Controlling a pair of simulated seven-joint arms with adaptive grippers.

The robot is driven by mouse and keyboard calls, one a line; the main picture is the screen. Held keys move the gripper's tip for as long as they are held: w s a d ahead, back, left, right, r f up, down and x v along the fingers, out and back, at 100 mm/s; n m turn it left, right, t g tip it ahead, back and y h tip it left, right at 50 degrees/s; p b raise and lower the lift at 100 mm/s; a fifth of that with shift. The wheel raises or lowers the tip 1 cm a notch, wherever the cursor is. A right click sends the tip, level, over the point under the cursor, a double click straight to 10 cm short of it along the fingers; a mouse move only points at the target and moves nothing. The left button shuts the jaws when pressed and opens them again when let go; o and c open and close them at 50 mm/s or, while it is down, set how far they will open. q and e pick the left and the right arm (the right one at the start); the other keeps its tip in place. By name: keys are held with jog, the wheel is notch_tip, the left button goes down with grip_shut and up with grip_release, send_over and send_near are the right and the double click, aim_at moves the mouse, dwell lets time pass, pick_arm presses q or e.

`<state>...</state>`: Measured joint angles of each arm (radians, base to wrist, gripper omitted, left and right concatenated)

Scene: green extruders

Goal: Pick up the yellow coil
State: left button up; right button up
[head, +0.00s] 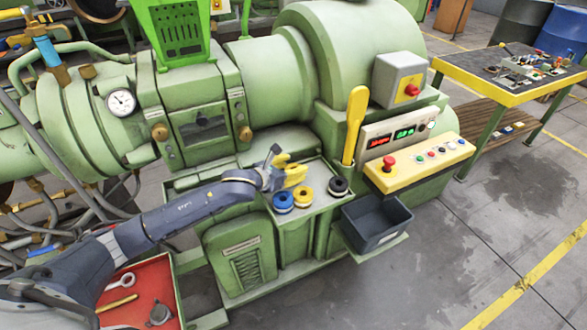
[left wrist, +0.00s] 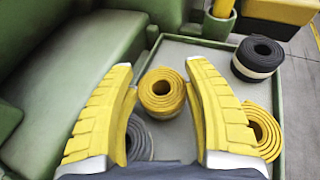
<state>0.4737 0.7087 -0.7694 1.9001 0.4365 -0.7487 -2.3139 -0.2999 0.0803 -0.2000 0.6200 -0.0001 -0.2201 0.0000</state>
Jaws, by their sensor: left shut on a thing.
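My left gripper (head: 297,172) is over the back left of a small green-edged tray (head: 322,205) on the machine. In the left wrist view its two yellow fingers (left wrist: 163,88) are shut on a yellow coil (left wrist: 162,91), one finger on each side. I cannot tell whether this coil is clear of the tray. A second yellow coil (head: 303,197) lies on the tray; in the left wrist view (left wrist: 265,132) the right finger partly hides it. My right gripper is not in view.
A blue coil (head: 283,202) and a black coil (head: 339,187) lie on the tray. A dark bin (head: 377,222) stands right of it. A yellow lever (head: 355,123) and a button panel (head: 418,164) rise behind. The green machine body borders the tray's back.

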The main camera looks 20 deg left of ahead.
pick_arm(q)
jog(key=r, duration=1.8)
jog(key=shift+s+d+r, duration=0.15)
jog(key=shift+s+d, duration=0.05)
jog(key=c, duration=0.3)
jog(key=s+d+r, duration=0.1)
jog(key=d+r, duration=0.2)
jog(key=d, duration=0.2)
jog(key=s+a+r+n+t+y, duration=0.1)
jog(key=a+r+n+y, duration=0.1)
jog(key=a+n+y, duration=0.3)
jog(key=shift+s+a+y, duration=0.3)
jog(key=shift+a+y, duration=0.1)
jog(key=shift+a, duration=0.4)
jog(key=shift+r, duration=0.1)
